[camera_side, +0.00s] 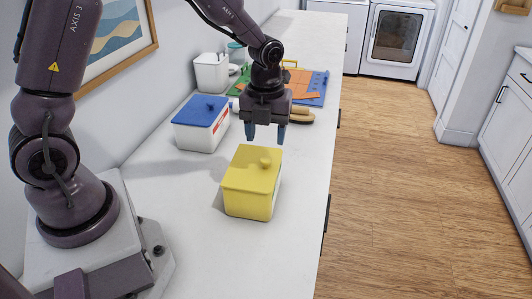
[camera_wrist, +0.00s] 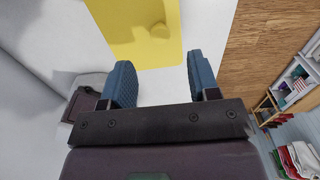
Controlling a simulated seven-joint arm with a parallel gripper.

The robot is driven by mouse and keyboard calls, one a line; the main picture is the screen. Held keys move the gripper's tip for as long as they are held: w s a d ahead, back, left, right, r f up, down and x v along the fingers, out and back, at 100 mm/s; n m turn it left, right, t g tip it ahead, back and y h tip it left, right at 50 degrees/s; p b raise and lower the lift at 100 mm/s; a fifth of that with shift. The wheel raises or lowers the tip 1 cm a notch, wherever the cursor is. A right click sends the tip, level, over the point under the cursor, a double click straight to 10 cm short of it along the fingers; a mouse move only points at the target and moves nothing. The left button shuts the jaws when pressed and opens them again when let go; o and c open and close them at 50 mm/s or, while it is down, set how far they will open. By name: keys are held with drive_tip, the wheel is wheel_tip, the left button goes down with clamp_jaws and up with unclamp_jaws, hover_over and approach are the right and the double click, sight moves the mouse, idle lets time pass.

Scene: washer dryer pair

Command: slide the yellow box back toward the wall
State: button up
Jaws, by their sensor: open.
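The yellow box (camera_side: 250,190) stands upright on the white counter, with a round knob on its lid. It is near the counter's front edge, away from the wall on the left. In the wrist view the yellow box (camera_wrist: 140,30) shows at the top, partly cut off by the frame. My gripper (camera_side: 265,138) points down above the counter, just beyond the yellow box in the side view. Its blue fingers are apart and nothing is between them. In the wrist view the gripper (camera_wrist: 158,80) also shows apart from the box.
A white box with a blue lid (camera_side: 202,122) stands by the wall (camera_side: 140,95). A white container (camera_side: 211,72), a blue board (camera_side: 312,88) and a wooden-looking item (camera_side: 301,115) lie farther back. The counter (camera_side: 170,185) left of the yellow box is clear. The floor (camera_side: 400,200) lies to the right.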

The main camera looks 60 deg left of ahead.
sight(266, 159)
wheel_tip(266, 159, down, 7)
idle(0.3)
drive_tip(key=shift+c, duration=0.2)
clamp_jaws()
idle(1.3)
